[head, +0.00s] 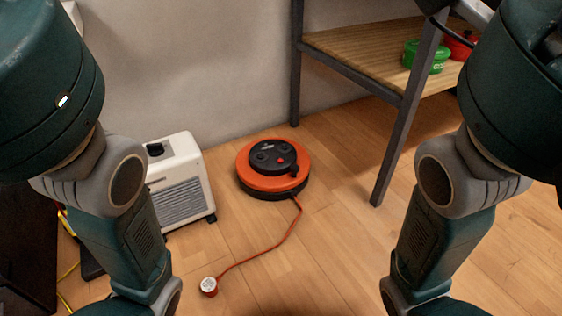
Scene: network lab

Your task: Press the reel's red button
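An orange and black cable reel (273,184) lies flat on the wooden floor, close to the wall. A small red button (281,161) shows on its black top. My two arms come in from the left and right sides, bent downward. Both grippers are outside the picture, and nothing of mine touches the reel.
A white heater-like box (182,182) stands left of the reel. A shelf with a wooden board (362,52) and dark metal legs stands to the right, holding a green container (426,57) and a red one (461,46). The floor in front of the reel is mostly clear.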

